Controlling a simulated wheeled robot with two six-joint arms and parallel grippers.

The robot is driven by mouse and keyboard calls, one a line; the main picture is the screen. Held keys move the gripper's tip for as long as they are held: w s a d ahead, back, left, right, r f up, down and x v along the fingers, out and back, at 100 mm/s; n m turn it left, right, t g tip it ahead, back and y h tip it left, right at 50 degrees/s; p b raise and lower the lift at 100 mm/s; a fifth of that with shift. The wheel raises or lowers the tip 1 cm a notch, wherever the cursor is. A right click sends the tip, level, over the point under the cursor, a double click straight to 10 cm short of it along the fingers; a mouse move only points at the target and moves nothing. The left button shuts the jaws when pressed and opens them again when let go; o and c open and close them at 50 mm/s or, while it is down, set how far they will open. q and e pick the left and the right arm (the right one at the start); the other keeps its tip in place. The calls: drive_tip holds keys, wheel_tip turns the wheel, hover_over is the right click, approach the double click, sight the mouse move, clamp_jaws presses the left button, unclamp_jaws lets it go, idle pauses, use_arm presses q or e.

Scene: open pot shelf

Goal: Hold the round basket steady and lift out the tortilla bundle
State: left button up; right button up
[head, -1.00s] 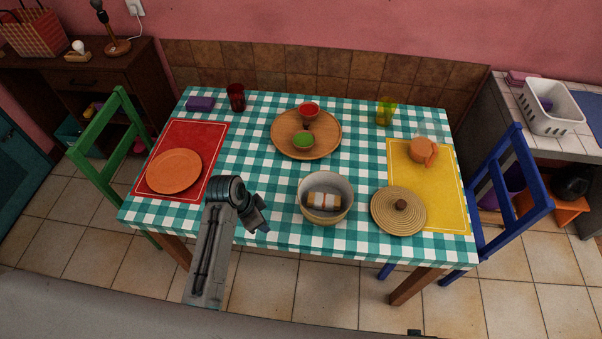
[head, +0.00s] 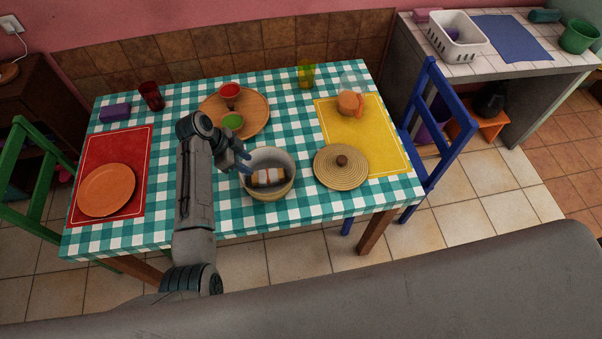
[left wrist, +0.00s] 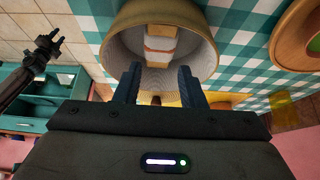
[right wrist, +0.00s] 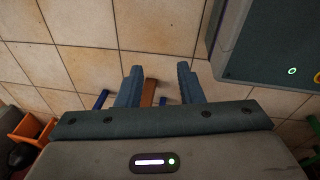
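The round basket (head: 268,192) stands open on the checked tablecloth near the table's front edge. The tortilla bundle (head: 264,178), tan with pale bands, lies inside it; it also shows inside the basket in the left wrist view (left wrist: 160,44). My left gripper (head: 240,160) is at the basket's upper-left rim in the head view. In the left wrist view my left gripper (left wrist: 158,84) has its fingers apart at the near rim; I cannot tell whether they touch it. My right gripper (right wrist: 160,86) is open and empty above the tiled floor, away from the table.
The woven lid (head: 341,172) lies right of the basket. A wooden tray (head: 253,104) with a red and a green bowl stands behind. An orange plate (head: 106,190) on a red mat is at left; a yellow mat (head: 385,150) is at right. A blue chair (head: 440,130) stands at the right.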

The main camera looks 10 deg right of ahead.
sight(292, 160)
drive_tip(key=w+d+r+n+t+h, duration=0.2)
drive_tip(key=w+d+r+n, duration=0.45)
drive_tip(key=w+d, duration=0.7)
drive_tip(key=w+d+r+n+t+h, duration=0.25)
drive_tip(key=w+d+r+n, duration=0.45)
drive_tip(key=w+d, duration=0.6)
drive_tip(key=w+r+n+t, duration=0.3)
drive_tip(key=w+r+t, duration=0.2)
drive_tip(key=w+r, duration=1.6)
drive_tip(key=w+a+r+m+t, duration=0.2)
drive_tip(key=w+a+r, duration=0.5)
drive_tip(key=a, duration=0.4)
drive_tip(key=a+r+m+y, duration=0.3)
drive_tip(key=a+m+y, duration=0.25)
drive_tip(key=a, duration=1.45)
drive_tip(key=s+a+r+m+y, duration=0.2)
drive_tip(key=s+a+m+y, duration=0.25)
drive_tip(key=a, duration=0.85)
drive_tip(key=s+a+f+m, duration=0.2)
drive_tip(key=s+a+f, duration=0.3)
drive_tip(key=s, duration=0.4)
drive_tip(key=shift+g+y, duration=0.25)
drive_tip(key=shift+y, duration=0.1)
drive_tip(key=x, duration=1)
drive_tip(key=shift+f, duration=0.1)
